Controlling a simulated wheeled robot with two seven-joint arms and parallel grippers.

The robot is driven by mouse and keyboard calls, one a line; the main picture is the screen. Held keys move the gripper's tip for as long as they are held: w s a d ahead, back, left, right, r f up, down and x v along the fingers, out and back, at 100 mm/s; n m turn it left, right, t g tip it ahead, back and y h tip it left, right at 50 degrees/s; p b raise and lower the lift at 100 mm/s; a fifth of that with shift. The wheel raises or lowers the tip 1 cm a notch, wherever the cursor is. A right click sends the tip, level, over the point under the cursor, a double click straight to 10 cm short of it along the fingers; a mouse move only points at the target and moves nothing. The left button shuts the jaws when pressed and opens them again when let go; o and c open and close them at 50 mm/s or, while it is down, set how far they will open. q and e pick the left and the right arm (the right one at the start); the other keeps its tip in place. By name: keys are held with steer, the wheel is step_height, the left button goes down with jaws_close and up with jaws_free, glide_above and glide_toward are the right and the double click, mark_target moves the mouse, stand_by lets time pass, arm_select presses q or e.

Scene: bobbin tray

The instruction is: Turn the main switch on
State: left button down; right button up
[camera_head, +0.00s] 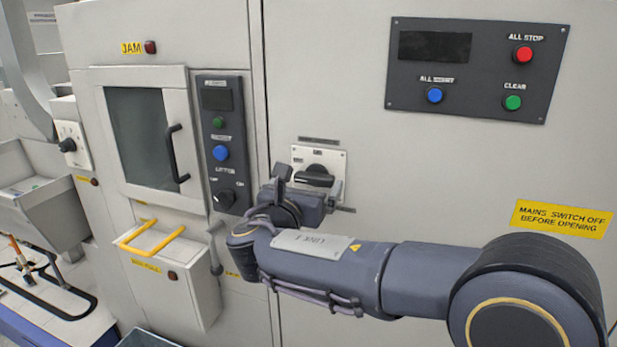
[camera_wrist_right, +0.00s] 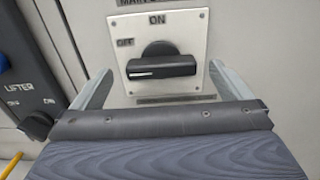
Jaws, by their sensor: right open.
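The main switch is a black rotary handle (camera_head: 314,176) on a pale square plate (camera_head: 334,159), on the grey cabinet front. In the right wrist view the handle (camera_wrist_right: 161,66) lies level, its white mark toward the left, where the plate reads OFF; ON is at the top. My right gripper (camera_head: 297,183) is in front of the switch. In the right wrist view its two fingers (camera_wrist_right: 160,88) are open, one on each side of the handle, apart from it. The head view hides part of the plate behind the gripper. My left gripper is not in view.
Left of the switch is a dark panel (camera_head: 219,105) with a lifter knob (camera_head: 225,199). A door (camera_head: 144,130) with a black handle is further left. A control panel (camera_head: 476,67) is at upper right, above a yellow warning label (camera_head: 561,219).

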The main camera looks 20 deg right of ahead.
mark_target(314, 179)
steer(key=shift+x, duration=1.3)
steer(key=shift+s, duration=0.1)
steer(key=c, duration=1)
steer(key=shift+d, duration=0.1)
